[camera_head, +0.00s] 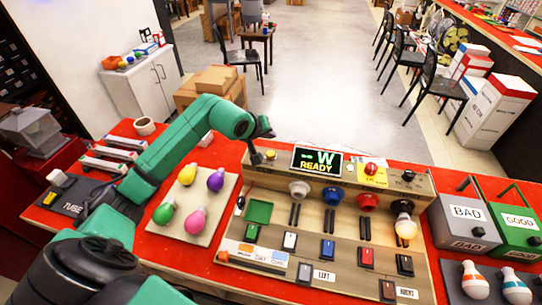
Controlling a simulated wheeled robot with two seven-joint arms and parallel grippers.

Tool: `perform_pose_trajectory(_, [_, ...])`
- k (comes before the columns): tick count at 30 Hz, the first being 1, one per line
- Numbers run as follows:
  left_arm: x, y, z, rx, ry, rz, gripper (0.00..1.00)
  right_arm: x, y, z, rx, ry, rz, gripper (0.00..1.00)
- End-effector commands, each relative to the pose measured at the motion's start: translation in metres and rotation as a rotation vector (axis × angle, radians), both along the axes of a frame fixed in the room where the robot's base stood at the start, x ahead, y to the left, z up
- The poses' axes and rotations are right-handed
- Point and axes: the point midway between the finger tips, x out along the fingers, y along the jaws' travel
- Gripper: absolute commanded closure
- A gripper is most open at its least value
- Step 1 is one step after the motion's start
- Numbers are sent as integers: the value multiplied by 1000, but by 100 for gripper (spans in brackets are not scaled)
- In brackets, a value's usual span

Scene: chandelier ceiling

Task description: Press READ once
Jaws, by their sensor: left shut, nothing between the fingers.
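A wooden test console (345,255) stands on the red table. Its upright back panel carries a black display (316,161) reading "-- W READY" in green. A small yellow button (270,155) sits left of the display. A red button (371,168) on a yellow label sits to its right. The lettering by these buttons is too small for me to tell which is READ. My left gripper (266,132) is shut and empty, just above and behind the panel's left end, near the yellow button and apart from it. My right gripper is out of view.
A pale bulb (405,227) sits at the console's rightmost socket. A beige board (187,226) with several coloured bulbs lies left of the console. BAD (467,222) and GOOD (515,221) boxes stand to the right, with white bulbs (474,281) in front.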

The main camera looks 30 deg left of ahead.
Motion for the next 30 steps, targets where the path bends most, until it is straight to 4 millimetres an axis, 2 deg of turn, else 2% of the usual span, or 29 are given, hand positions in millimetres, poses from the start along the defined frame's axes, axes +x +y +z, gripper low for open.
perform_pose_trajectory(1, [0,-1,-12,-3,2,-1,100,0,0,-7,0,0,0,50])
perform_pose_trajectory(5, [0,0,-35,0,-1,1,100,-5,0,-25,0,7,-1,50])
perform_pose_trajectory(9, [0,0,-47,2,0,0,100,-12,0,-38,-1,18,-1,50])
perform_pose_trajectory(30, [0,0,-46,0,0,0,100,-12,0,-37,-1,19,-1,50])
